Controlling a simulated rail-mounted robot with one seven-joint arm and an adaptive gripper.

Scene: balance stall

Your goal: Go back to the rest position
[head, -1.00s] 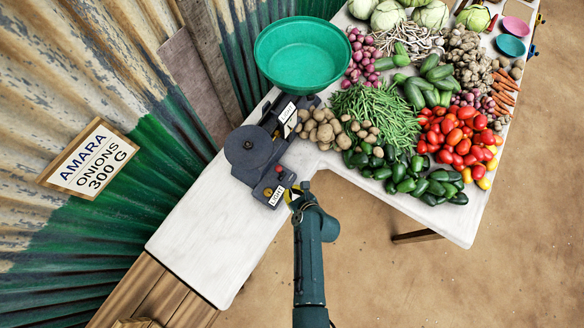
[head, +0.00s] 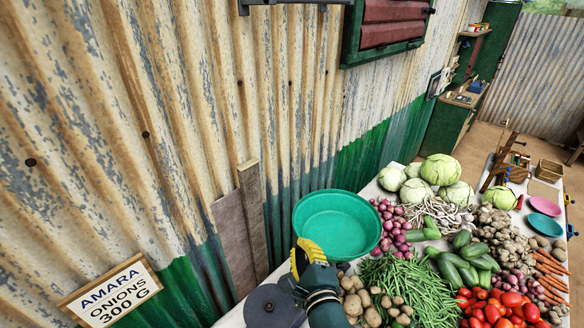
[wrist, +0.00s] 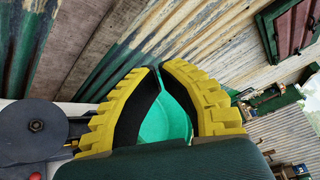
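My gripper (head: 303,246) is raised in front of the green weighing bowl (head: 338,224) and overlaps its lower left edge in the head view. In the wrist view its two yellow-edged fingers (wrist: 161,66) curve in until their tips almost meet. The dark scale (head: 272,307) stands on the stall table below and left of my gripper. Its round plate also shows in the wrist view (wrist: 30,130). My arm hides part of the scale.
Potatoes (head: 372,305), green beans (head: 410,288), tomatoes (head: 497,308) and red onions (head: 394,225) cover the table to the right. A corrugated wall (head: 180,110) stands at the back and left. The onion sign (head: 112,295) leans low at the left. Space above the table is clear.

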